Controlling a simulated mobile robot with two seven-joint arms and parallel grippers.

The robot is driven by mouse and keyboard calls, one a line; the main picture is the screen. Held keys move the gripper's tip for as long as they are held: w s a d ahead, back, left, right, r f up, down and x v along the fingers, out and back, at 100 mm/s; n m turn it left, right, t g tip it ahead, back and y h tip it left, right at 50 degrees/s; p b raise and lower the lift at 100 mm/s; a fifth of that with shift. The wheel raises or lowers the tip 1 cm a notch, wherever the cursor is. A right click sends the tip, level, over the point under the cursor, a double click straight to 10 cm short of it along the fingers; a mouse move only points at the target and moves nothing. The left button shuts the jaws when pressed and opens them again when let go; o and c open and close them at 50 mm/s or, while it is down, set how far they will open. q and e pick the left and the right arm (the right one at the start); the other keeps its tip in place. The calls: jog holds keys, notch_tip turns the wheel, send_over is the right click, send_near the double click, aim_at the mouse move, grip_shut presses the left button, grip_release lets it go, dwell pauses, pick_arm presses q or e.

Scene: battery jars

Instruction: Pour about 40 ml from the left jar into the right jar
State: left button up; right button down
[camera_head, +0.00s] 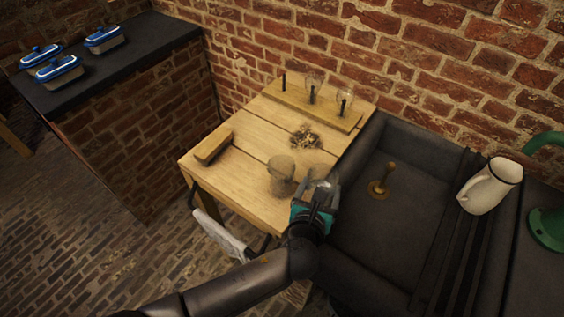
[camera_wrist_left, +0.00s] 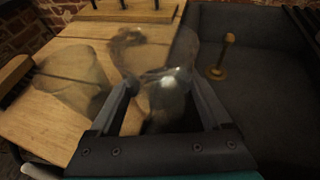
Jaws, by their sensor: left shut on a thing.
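My left gripper (camera_head: 320,192) is shut on a clear glass jar (camera_wrist_left: 185,52) at the right edge of the wooden table. In the left wrist view the held jar sits between the two fingers (camera_wrist_left: 165,95), partly hidden by them. A second glass jar (camera_head: 281,177) stands upright on the table just left of the held jar, apart from the gripper. It also shows at the left of the left wrist view (camera_wrist_left: 72,82). Whether the held jar is tilted, and the liquid level in either jar, I cannot tell. My right gripper is not in view.
A dark scattered pile (camera_head: 304,138) is near the middle. A board with pegs and glasses (camera_head: 300,103) stands at the back. Right are a dark sink (camera_head: 400,235), a wooden plunger-like tool (camera_head: 381,181) and a white jug (camera_head: 489,186).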

aim_at(322, 165)
pick_arm(q)
jog(key=shift+r+p, duration=0.3)
jog(key=shift+r, duration=0.1)
jog(key=shift+n+h, duration=0.5)
jog(key=shift+n, duration=0.3)
jog(key=r+p, duration=0.2)
jog(key=r, duration=0.1)
jog(key=a+r+p, duration=0.1)
jog(key=r+p, duration=0.1)
jog(key=shift+w+r, duration=0.25)
jog(key=shift+w, duration=0.05)
jog(key=shift+a+r, duration=0.1)
jog(key=shift+r, duration=0.05)
jog(key=shift+w+a+r+n+g+h+b, duration=0.25)
jog(key=shift+a+r+n+h+b, duration=0.2)
jog(key=shift+n+h+b, duration=0.45)
jog(key=shift+w+a+r+n+g+h+b, duration=0.15)
jog(key=shift+a+r+n+g+h+b, duration=0.3)
jog(key=shift+n+b, duration=0.75)
jog(key=shift+w+a+r+n+g+h+b, duration=0.25)
jog(key=shift+r+n+h+b, duration=0.25)
jog(key=shift+n+h+b, duration=0.55)
jog(key=shift+n+b, duration=0.45)
jog(key=shift+b, duration=0.75)
